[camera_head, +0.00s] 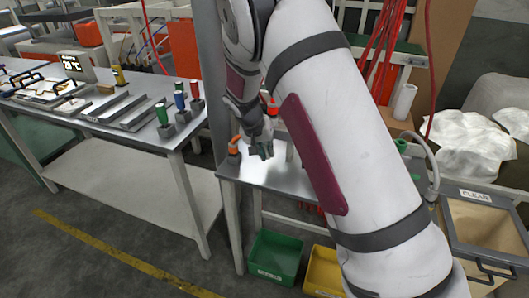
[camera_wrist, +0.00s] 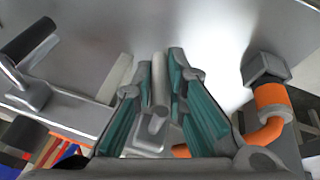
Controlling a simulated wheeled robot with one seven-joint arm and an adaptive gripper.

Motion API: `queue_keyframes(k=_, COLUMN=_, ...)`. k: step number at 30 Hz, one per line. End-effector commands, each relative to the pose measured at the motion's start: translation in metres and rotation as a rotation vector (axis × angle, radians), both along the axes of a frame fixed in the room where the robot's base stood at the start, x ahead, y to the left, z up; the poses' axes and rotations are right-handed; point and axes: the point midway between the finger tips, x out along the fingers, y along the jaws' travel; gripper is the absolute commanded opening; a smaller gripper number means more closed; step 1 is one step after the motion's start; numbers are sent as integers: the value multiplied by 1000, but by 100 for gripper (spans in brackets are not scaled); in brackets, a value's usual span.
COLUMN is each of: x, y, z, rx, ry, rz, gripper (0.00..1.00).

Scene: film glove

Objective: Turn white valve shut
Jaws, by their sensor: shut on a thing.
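My gripper (camera_head: 262,150) is over the small metal table (camera_head: 265,180), beside the grey post. In the wrist view its teal-padded fingers (camera_wrist: 162,62) are shut around a pale grey-white bar, which I take for the white valve's handle (camera_wrist: 159,82). The bar runs lengthwise between the fingers, above a pale grey base (camera_wrist: 150,138). In the head view the gripper and arm hide this valve, so I cannot tell how far it is turned.
An orange fitting (camera_wrist: 270,105) stands close right of the fingers in the wrist view. A black handle (camera_wrist: 28,40) on a grey block is at left. Green (camera_head: 275,258) and yellow (camera_head: 325,272) bins sit below the table. A workbench (camera_head: 150,135) stands left.

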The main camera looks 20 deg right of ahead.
Motion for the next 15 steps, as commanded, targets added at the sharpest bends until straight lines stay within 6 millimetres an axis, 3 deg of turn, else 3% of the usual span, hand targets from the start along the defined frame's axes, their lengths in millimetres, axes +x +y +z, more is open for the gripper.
queue_keyframes(k=15, x=-5, y=-7, z=3, rx=-396, ry=286, rz=4, gripper=0)
